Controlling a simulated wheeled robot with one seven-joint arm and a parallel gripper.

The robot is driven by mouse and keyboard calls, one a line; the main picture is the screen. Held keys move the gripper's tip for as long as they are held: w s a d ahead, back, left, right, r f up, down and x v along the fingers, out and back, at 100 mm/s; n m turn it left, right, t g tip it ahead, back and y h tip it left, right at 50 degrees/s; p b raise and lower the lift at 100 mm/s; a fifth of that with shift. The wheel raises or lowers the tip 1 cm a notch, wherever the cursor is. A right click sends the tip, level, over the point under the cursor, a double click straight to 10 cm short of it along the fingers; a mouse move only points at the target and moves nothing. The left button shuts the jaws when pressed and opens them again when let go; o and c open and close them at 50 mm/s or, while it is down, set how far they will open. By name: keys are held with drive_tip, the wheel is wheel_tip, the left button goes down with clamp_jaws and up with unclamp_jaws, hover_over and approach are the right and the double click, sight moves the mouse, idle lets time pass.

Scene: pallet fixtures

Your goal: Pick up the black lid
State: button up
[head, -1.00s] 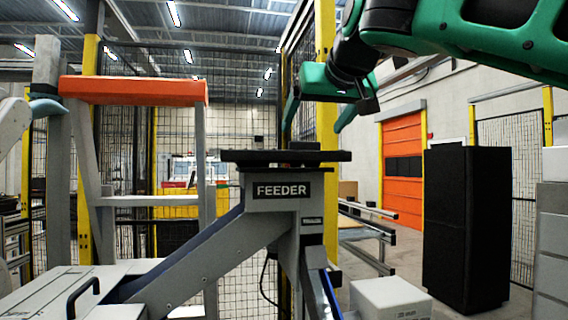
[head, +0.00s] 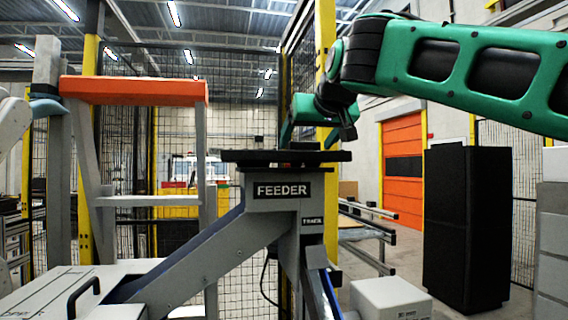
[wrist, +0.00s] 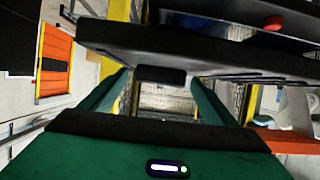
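The black lid (head: 304,146) looks like a small flat dark piece on the black top plate (head: 240,156) of the grey feeder stand. In the wrist view a small black block (wrist: 160,76), which seems to be the lid, shows against the plate edge (wrist: 200,58) between my fingertips. My green gripper (head: 308,142) is open, with its fingers apart on either side of the lid at plate height. I cannot tell whether the fingers touch it. The lid is partly hidden by its low profile against the plate.
The feeder stand (head: 268,208) carries the plate on a slanted grey frame. An orange-topped grey frame (head: 135,90) stands at left. A black cabinet (head: 466,225) and a white box (head: 390,298) stand at right. Wire fencing with yellow posts is behind.

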drive_tip(key=c, duration=1.5)
drive_tip(key=shift+r, duration=0.15)
